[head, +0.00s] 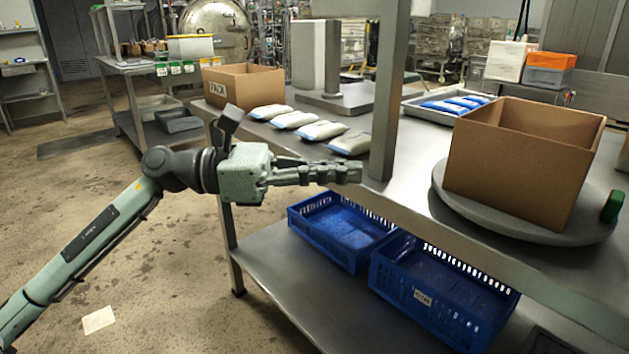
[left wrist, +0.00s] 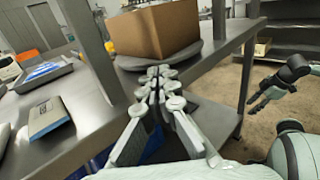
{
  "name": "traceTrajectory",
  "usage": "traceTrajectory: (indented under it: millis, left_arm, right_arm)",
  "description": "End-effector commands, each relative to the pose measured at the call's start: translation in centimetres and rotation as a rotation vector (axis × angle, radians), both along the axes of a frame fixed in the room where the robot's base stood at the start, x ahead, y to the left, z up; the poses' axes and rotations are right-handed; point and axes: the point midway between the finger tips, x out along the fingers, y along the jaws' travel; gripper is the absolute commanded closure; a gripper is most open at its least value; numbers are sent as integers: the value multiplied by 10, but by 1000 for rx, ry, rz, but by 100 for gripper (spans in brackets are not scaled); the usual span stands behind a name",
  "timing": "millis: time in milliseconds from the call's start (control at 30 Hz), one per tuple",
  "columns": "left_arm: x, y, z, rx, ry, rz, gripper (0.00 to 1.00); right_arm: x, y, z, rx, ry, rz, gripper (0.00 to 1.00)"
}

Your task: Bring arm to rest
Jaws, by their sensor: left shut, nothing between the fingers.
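My left arm reaches in from the left in the head view. Its gripper (head: 350,172) is shut and empty, held out level in front of the steel table's near edge, close to the upright post. In the left wrist view the closed fingers (left wrist: 160,75) point toward the open cardboard box (left wrist: 155,32), with a gap between. In the head view this box (head: 520,160) stands on a round grey turntable (head: 450,205). My right gripper (left wrist: 262,98) shows small and dark at the right of the left wrist view; its finger state is unclear.
The steel table (head: 405,165) carries several white pouches (head: 322,130), a PACK box (head: 243,85) and a tray of blue packs (head: 415,105). Two blue crates (head: 340,230) sit on the lower shelf (head: 290,290). The floor to the left is mostly open, with a paper (head: 98,320).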

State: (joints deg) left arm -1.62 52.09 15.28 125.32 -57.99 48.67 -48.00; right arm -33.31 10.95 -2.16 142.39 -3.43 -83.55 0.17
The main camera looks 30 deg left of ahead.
Motion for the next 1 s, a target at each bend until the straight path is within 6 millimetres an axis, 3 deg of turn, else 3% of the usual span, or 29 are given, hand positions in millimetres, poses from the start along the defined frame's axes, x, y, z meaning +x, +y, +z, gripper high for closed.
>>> traceTrajectory:
  millis: [233, 500, 600, 733, 800, 867, 1000]
  left_arm:
    - [-12, 24, -1, 0, 0, 2, 100]
    - [-15, 29, 0, -4, 1, 2, 100]
    - [-8, 31, 5, -79, 30, 27, 100]
    - [19, 49, 17, -405, 167, 142, 100]
    - [43, 76, 12, -674, 295, 248, 100]
    - [63, 104, -6, -922, 423, 353, 100]
    - [86, 161, -83, -1394, 688, 595, 100]
  right_arm:
    - [30, 22, 10, 44, -140, 50, 60]
    - [36, 27, 13, 55, -173, 62, 60]
    - [36, 26, 11, 53, -164, 59, 60]
    - [35, 22, 0, 47, -127, 49, 60]
    - [33, 18, -11, 43, -96, 42, 60]
    - [31, 15, -21, 39, -68, 35, 60]
    - [25, 8, -41, 33, -13, 20, 60]
